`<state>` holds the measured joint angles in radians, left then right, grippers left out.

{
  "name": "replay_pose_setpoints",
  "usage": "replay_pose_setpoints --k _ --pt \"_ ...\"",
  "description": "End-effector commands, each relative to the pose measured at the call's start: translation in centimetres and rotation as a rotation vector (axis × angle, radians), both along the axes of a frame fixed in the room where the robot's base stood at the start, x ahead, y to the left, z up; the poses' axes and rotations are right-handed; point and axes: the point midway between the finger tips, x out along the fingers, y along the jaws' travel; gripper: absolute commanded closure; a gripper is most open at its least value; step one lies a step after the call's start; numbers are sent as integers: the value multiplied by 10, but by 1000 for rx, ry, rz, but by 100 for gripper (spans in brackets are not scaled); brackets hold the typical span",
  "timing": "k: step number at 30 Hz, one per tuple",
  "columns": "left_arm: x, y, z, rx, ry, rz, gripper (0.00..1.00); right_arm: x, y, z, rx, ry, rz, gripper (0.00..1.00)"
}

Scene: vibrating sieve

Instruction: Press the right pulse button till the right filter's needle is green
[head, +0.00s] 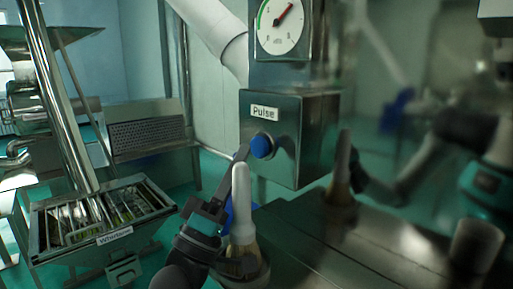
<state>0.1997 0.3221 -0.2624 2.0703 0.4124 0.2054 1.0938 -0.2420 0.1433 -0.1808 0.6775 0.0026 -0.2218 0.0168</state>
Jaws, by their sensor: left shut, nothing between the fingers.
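The blue pulse button (262,146) sits on the front of a steel box under a "Pulse" label (264,112). Above it is a round white gauge (281,30), cut off by the top edge. Its red needle points up and to the right, away from the green arc on the dial's left side. My left gripper (241,156) is shut and empty, with its tip close to the button's left side. I cannot tell whether it touches the button. My right gripper does not show clearly.
A labelled steel bin (113,236) stands at the lower left, beside a perforated panel (147,135).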

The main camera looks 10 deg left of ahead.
Motion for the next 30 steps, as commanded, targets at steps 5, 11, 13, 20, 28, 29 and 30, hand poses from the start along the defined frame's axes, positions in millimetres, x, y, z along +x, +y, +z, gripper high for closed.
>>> replay_pose_setpoints --k 5,11,13,20,28,29,30 --pt "0 0 0 0 0 0 100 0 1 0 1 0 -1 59" --pt "5 -4 0 -1 1 0 100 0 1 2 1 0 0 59" --pt "7 -5 0 -1 1 0 100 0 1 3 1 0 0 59" --pt "7 -5 0 -1 0 -1 100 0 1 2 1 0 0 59" --pt "8 -6 0 -1 0 -1 100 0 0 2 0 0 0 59" --pt "8 -6 0 -1 0 -1 100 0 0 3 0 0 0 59" --pt "9 -7 0 -1 0 0 100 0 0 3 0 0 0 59"
